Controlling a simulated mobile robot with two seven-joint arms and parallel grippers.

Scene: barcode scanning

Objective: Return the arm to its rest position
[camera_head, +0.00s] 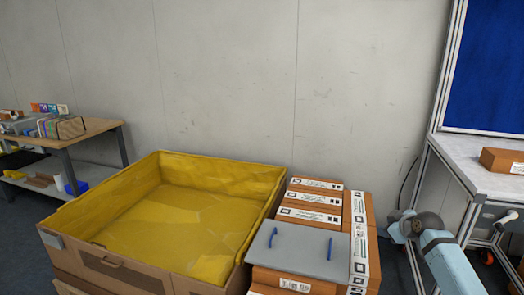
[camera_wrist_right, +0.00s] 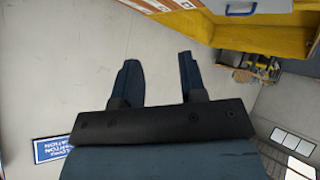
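My right gripper (camera_wrist_right: 158,60) shows in the right wrist view with its two dark fingers apart. In the head view, a light blue and dark grey part of my right arm stands at the lower right, between the stacked boxes and the white table. The fingers cannot be made out there. My left arm and gripper are in neither view.
A large open bin with yellow lining (camera_head: 180,220) stands in front, empty. Beside it are stacked brown boxes (camera_head: 375,235) with white labels and a grey panel (camera_head: 297,250) with blue handles. A white table (camera_head: 460,150) holding a brown box (camera_head: 503,160) stands right.

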